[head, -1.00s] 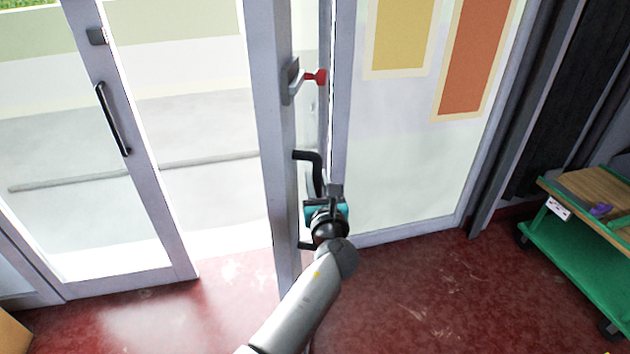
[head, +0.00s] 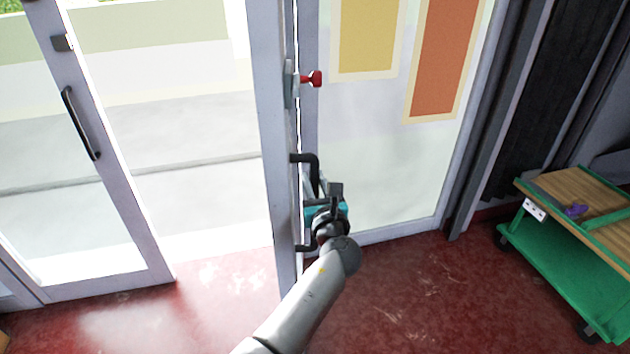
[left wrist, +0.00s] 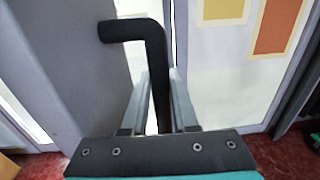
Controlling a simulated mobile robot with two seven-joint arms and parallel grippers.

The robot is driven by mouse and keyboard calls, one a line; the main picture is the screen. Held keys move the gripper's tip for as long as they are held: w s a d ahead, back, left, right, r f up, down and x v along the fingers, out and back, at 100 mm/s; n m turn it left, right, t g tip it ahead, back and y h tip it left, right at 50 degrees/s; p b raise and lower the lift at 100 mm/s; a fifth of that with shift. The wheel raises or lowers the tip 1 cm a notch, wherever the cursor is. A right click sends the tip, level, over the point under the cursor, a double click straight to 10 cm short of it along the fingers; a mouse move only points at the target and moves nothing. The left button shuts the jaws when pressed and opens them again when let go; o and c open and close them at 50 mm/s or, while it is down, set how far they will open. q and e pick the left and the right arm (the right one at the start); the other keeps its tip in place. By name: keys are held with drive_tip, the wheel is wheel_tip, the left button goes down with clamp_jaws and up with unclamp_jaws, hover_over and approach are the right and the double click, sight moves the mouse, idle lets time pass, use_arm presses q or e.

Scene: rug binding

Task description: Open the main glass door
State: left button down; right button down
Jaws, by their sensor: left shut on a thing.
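The glass door (head: 268,130) with a grey frame stands swung open, seen nearly edge-on in the middle of the head view. Its black bar handle (head: 313,165) is on the side facing right, below a lock with a red knob (head: 312,79). My left gripper (head: 322,200) is at the lower part of this handle. In the left wrist view the handle (left wrist: 154,55) runs down between the two fingers of my left gripper (left wrist: 160,100), which are shut on it. The wrist hides part of the handle's lower end. My right gripper is not in view.
Another glass door leaf (head: 105,170) with a black handle stands at the left, with a bright open gap beside it. A glass panel (head: 375,160) with coloured posters is behind the handle. A green cart (head: 560,260) stands at the right. The red floor (head: 420,300) between is clear.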

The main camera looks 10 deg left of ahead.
use_arm(q)
drive_tip(key=c, duration=0.7)
unclamp_jaws()
drive_tip(key=shift+c, duration=0.2)
drive_tip(key=shift+o, duration=0.3)
drive_tip(key=shift+s+d+p, duration=0.2)
drive_tip(key=shift+s+p, duration=0.15)
drive_tip(key=shift+s, duration=0.05)
drive_tip(key=p+v, duration=0.5)
drive_tip(key=v, duration=0.9)
drive_tip(key=shift+s, duration=0.2)
drive_tip(key=shift+d, duration=0.1)
